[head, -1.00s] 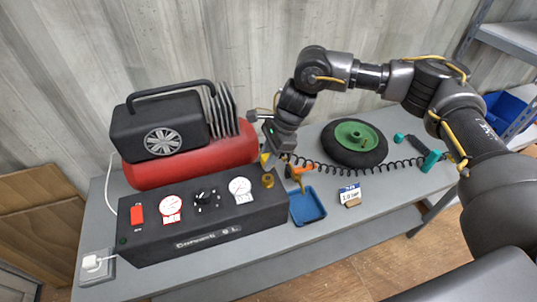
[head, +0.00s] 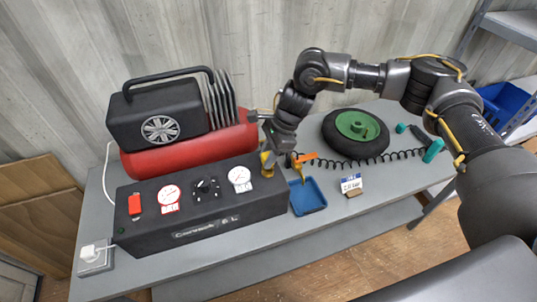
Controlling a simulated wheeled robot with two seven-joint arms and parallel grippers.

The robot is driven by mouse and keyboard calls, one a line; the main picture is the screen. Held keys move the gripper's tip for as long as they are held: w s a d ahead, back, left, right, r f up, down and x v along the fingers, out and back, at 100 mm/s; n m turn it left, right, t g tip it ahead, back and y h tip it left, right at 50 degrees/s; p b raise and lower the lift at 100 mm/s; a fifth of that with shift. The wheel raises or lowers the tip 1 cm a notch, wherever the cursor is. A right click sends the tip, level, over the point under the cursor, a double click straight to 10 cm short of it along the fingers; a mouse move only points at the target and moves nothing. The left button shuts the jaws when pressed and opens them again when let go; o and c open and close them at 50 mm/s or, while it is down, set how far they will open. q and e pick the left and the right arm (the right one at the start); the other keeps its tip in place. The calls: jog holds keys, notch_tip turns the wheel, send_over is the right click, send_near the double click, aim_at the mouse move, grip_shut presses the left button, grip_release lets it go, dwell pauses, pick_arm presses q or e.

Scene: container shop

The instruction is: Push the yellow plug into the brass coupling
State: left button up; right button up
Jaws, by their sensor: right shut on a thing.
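The yellow plug (head: 267,160) is in the jaws of my right gripper (head: 274,151), which is shut on it and points down. It stands over the right end of the black control box. The brass coupling (head: 267,174) is on top of that end, directly under the plug and partly covered by it. The plug seems to touch the coupling, but I cannot tell how deep it sits. My left gripper is not in view.
The black control box (head: 200,232) and red compressor tank (head: 190,147) fill the left of the grey bench.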

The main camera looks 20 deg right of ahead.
jog(key=shift+b, duration=0.6)
dwell(0.8)
jog(key=shift+b, duration=0.55)
dwell(0.8)
jog(key=shift+f+b, duration=0.6)
jog(key=shift+b, duration=0.05)
jog(key=o, duration=1)
jog(key=shift+r, duration=0.1)
